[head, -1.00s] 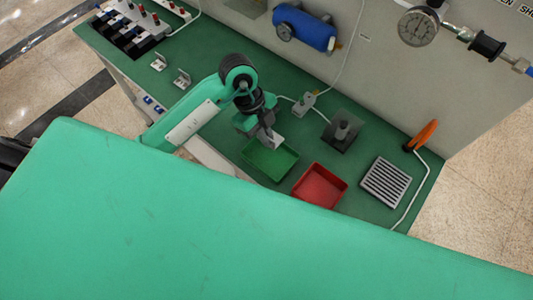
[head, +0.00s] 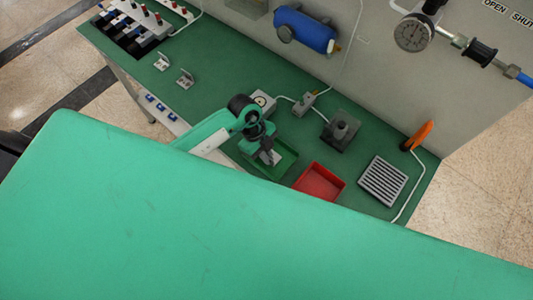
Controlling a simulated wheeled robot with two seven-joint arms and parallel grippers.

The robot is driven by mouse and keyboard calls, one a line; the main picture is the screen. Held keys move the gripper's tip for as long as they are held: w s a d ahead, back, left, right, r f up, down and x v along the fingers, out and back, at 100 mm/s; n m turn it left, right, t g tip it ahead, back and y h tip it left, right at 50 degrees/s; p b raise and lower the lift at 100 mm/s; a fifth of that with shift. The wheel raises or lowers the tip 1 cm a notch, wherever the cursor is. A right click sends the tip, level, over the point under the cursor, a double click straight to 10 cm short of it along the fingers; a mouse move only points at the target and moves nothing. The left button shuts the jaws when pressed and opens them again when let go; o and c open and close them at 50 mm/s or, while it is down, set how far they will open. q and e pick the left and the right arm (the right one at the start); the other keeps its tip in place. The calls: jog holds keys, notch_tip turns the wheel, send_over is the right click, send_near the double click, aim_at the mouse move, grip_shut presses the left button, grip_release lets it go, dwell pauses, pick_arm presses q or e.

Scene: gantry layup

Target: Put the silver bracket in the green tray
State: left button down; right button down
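My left gripper (head: 266,150) is over the green tray (head: 286,168), pointing down. A small silver bracket (head: 271,158) shows at its fingertips, and the gripper appears shut on it. The bracket is within the tray's outline; I cannot tell whether it touches the tray floor. The gripper and arm hide much of the tray's left and middle. Two more silver brackets, one (head: 161,62) and another (head: 185,79), lie on the green bench at the upper left. My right gripper is not in view.
A red tray (head: 320,182) stands just right of the green tray. Farther right are a grey slotted plate (head: 383,180) and an orange-handled thing (head: 422,134). A dark block with a knob (head: 341,130) and a small grey box (head: 304,104) stand behind. A wall closes the back.

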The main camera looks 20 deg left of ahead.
pick_arm(q)
jog(key=c, duration=2)
grip_release()
jog(key=shift+f, duration=0.1)
jog(key=o, duration=0.4)
